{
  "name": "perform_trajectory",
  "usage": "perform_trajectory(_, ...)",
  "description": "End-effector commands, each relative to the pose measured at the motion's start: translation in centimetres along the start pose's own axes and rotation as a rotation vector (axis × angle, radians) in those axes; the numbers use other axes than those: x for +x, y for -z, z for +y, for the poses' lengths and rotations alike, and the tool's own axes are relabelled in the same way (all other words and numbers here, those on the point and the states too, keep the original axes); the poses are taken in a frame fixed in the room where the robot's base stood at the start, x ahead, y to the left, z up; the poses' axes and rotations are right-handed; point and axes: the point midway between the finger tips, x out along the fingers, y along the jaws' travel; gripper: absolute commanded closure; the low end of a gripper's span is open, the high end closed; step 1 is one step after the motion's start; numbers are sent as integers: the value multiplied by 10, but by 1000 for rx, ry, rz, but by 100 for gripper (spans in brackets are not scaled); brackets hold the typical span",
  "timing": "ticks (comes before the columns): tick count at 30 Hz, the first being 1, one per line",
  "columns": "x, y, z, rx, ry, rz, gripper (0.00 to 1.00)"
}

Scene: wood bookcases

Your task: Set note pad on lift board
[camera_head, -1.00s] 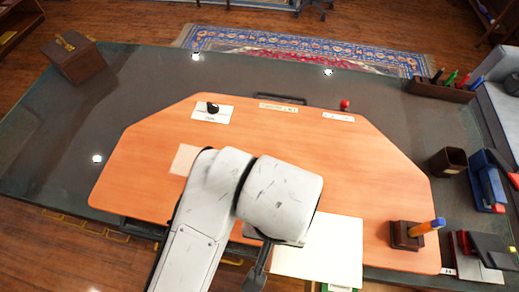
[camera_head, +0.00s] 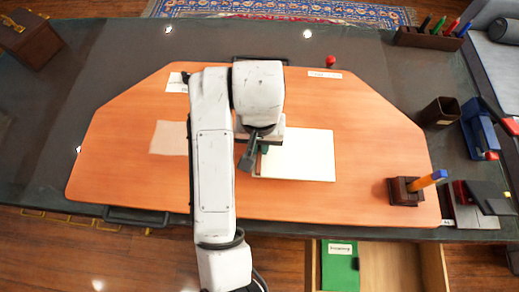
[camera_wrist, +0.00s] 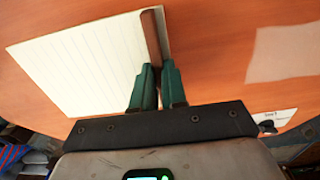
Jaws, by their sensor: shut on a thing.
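The note pad (camera_head: 300,157) is a flat white pad with a brown bound edge, lying flat over the middle of the lift board. The lift board (camera_head: 375,120) is a wide orange wooden panel with angled corners on the dark desk. My gripper (camera_head: 260,147) is at the pad's left edge, partly hidden by my arm. In the wrist view, the green fingers of my gripper (camera_wrist: 159,85) are shut on the brown edge of the lined note pad (camera_wrist: 85,65). I cannot tell whether the pad touches the board.
A pale square (camera_head: 169,138) marks the board's left part. A brown pen holder (camera_head: 403,191) stands at the board's front right, and a red knob (camera_head: 331,61) at its back. An open drawer (camera_head: 390,265) with a green book (camera_head: 339,266) is below the front edge.

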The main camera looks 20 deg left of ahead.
Motion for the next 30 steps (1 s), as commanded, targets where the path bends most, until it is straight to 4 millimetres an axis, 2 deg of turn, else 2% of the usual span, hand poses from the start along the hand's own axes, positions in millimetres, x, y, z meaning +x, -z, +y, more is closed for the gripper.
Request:
perform_trajectory(6,16,11,-1,0,0,0,100)
perform_trajectory(13,38,10,-2,-1,-1,-1,100)
perform_trajectory(26,45,10,-2,0,0,0,100)
perform_trajectory(27,45,10,-2,0,1,0,84)
perform_trajectory(30,45,10,-2,0,1,0,74)
